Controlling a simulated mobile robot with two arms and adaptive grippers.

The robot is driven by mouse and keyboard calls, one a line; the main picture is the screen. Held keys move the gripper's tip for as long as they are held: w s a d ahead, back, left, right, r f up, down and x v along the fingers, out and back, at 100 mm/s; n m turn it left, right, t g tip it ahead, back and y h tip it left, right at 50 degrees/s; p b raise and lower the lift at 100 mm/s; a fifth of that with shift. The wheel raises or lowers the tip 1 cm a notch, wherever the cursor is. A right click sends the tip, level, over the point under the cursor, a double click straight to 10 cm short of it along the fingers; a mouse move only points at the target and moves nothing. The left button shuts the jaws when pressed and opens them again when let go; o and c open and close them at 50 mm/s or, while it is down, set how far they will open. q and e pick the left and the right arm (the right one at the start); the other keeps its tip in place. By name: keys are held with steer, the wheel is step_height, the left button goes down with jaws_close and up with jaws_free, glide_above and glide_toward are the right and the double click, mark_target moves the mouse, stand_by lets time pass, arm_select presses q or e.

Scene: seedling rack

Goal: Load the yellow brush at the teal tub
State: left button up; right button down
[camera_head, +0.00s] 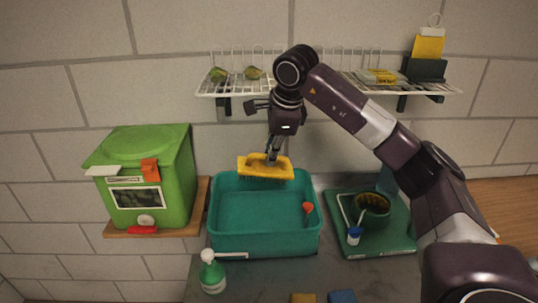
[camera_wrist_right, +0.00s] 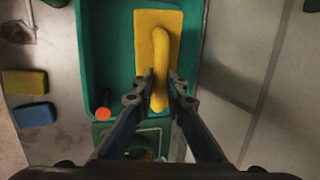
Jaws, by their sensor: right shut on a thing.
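The yellow brush (camera_head: 265,168) is a flat rectangular block with a raised handle. It is held above the back rim of the teal tub (camera_head: 213,222), bristle side down. My right gripper (camera_head: 272,156) is shut on its handle. In the right wrist view the brush (camera_wrist_right: 147,48) lies over the tub (camera_wrist_right: 92,60), with the right gripper's fingers (camera_wrist_right: 159,88) on both sides of the handle. A small orange-red thing (camera_head: 308,207) is at the tub's right side. I cannot tell whether the brush touches the tub. My left gripper is not in view.
A green box (camera_head: 179,180) stands on a wooden shelf at left. A green-white bottle (camera_head: 212,277) is in front of the tub. A green tray (camera_head: 385,244) with a dark pot (camera_head: 373,211) is at right. A wire rack (camera_head: 320,84) hangs above. Yellow (camera_head: 303,298) and blue (camera_head: 342,297) blocks lie at front.

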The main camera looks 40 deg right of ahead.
mark_target(270, 169)
steer(key=shift+f+b, duration=0.3)
steer(key=shift+f, duration=0.2)
steer(key=b+x, duration=0.2)
steer(key=shift+s+f, duration=0.2)
steer(key=shift+f, duration=0.2)
steer(key=shift+f+b, duration=2.5)
steer(key=shift+f, duration=1.25)
steer(key=shift+r, duration=0.1)
step_height(270, 169, up, 10)
steer(key=p, duration=0.8)
steer(key=shift+p, duration=0.3)
